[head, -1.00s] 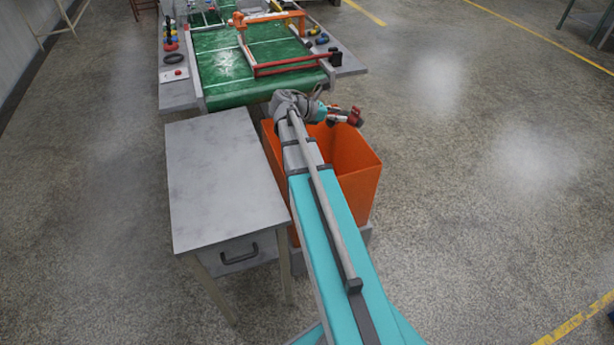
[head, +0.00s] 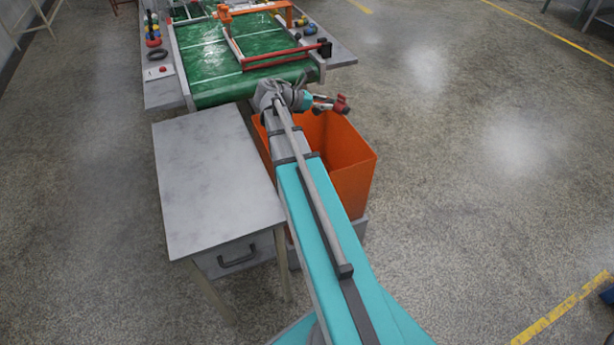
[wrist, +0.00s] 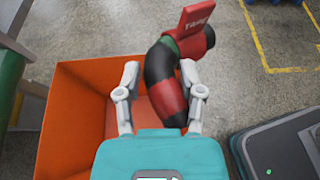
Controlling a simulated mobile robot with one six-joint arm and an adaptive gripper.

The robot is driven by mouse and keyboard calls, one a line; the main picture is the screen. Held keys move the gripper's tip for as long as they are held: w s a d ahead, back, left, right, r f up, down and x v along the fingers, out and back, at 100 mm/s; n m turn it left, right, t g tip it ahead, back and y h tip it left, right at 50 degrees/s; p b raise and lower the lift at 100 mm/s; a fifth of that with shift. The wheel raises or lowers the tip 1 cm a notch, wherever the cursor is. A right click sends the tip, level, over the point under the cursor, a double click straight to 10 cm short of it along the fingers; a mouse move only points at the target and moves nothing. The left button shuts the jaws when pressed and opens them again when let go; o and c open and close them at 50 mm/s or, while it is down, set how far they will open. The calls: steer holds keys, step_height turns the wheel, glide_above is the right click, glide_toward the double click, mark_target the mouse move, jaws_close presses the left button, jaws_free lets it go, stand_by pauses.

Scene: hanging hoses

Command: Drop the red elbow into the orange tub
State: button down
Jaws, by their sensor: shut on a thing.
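The red elbow (wrist: 166,82) is a curved red and black piece with a flat red tag bearing white letters. My gripper (wrist: 160,68) is shut on it, one finger on each side. In the head view the elbow (head: 341,104) sticks out to the right of my gripper (head: 318,101), above the far side of the orange tub (head: 350,165). The tub is open at the top, and my arm hides part of it. In the wrist view the tub (wrist: 75,110) lies below and mostly left of the elbow; the elbow's tagged end reaches past the far rim.
A grey table (head: 215,180) with a drawer stands close to the left of the tub. A green conveyor (head: 235,80) with a red bar (head: 285,60) and an orange frame lies beyond it. The floor to the right is clear.

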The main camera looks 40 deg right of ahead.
steer(key=w+d+f+b, duration=0.4)
steer(key=w+f+b, duration=0.6)
steer(key=w, duration=0.2)
steer(key=shift+f, duration=0.25)
steer(key=shift+w+f+b, duration=0.1)
steer(key=shift+f+b, duration=0.05)
steer(key=shift+b, duration=0.25)
steer(key=shift+f+b, duration=2.8)
steer(key=shift+f, duration=0.05)
steer(key=shift+c, duration=0.7)
jaws_free()
